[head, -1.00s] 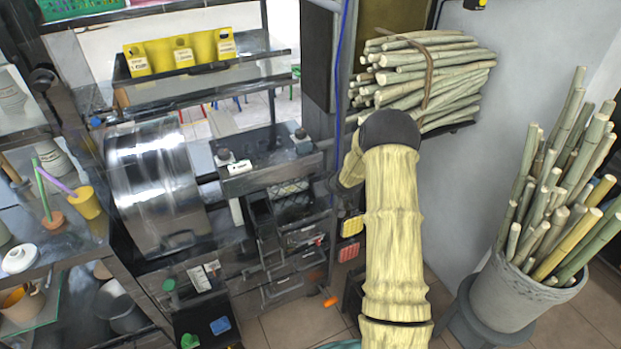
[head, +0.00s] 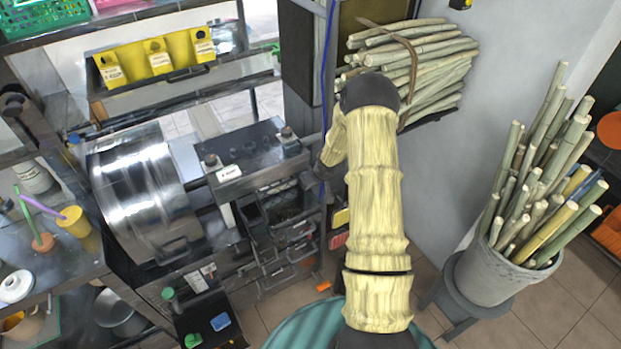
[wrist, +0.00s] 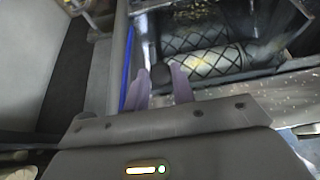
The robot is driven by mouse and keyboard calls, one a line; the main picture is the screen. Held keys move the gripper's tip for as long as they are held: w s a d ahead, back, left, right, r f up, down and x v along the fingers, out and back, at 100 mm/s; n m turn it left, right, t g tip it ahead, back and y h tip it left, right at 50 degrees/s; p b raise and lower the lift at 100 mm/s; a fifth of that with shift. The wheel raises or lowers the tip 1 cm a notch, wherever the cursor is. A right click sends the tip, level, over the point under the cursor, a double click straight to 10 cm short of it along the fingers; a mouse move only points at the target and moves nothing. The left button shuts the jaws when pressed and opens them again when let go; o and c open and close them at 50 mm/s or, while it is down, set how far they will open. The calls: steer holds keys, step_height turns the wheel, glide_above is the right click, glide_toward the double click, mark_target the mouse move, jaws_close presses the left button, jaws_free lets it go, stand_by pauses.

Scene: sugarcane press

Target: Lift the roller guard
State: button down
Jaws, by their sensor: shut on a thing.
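The press's dark housing (head: 250,160) stands left of my arm in the head view, with a dark open bay below it. In the wrist view my gripper (wrist: 163,82) has its two mauve fingers closed around a small dark knob (wrist: 160,75), which looks like the roller guard's handle. Just beyond it lie the crosshatched rollers (wrist: 205,62), visible inside the press opening. How far the guard is raised cannot be told.
A shiny metal drum (head: 140,190) is left of the housing. A bundle of cane (head: 420,65) rests on a wall shelf behind my arm. A grey bucket of cane (head: 510,265) stands at the right. A blue cable (head: 327,80) hangs behind the press.

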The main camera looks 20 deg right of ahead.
steer(key=shift+w+r, duration=0.15)
steer(key=shift+w, duration=0.05)
steer(key=shift+d, duration=0.15)
steer(key=c, duration=1.3)
jaws_free()
steer(key=shift+o, duration=0.6)
steer(key=shift+s+a, duration=0.1)
steer(key=shift+a, duration=0.15)
steer(key=shift+s+d+r, duration=0.25)
steer(key=shift+s+r, duration=0.05)
steer(key=shift+r, duration=0.05)
steer(key=v, duration=1.6)
steer(key=shift+a, duration=0.2)
steer(key=shift+r, duration=0.15)
